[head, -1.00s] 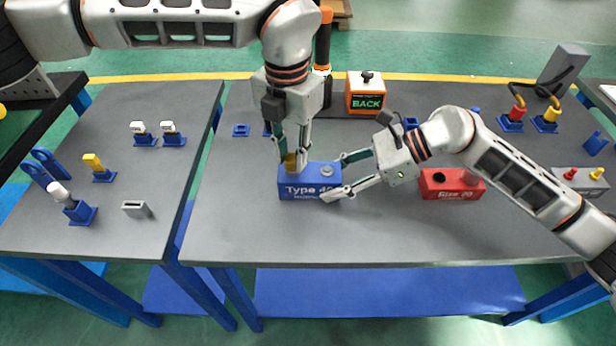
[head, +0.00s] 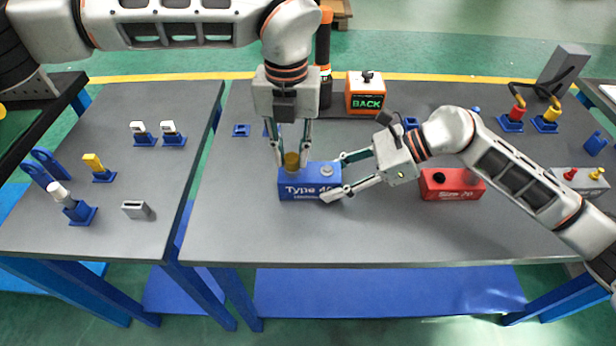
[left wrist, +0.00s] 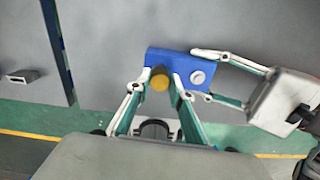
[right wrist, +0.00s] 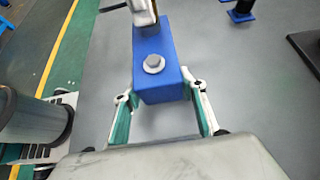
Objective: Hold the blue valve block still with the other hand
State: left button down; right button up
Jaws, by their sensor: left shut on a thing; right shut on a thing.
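The blue valve block (head: 309,190), marked "Type 40", lies on the table with a brass-yellow cap (left wrist: 160,82) at its left end and a grey round plug (right wrist: 154,63) at its right end. My right gripper (head: 338,175) is shut on the block's right end, one finger along each long side, as the right wrist view shows. My left gripper (head: 292,162) points straight down from above and is shut on the yellow cap, a finger on either side of it. The cap is partly hidden by the fingers in the head view.
An orange box (head: 365,93) reading "BACK" stands at the back. Blue stands with red and yellow plugs (head: 512,118) are at the back right. The front table strip is clear.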

pick_arm(q)
jog(key=shift+r, duration=0.1)
jog(key=n, duration=0.5)
dwell(0.3)
jog(key=shift+n, duration=1)
jog(key=n, duration=0.3)
jog(key=shift+n, duration=0.3)
jog(key=n, duration=0.3)
jog(key=shift+n, duration=0.9)
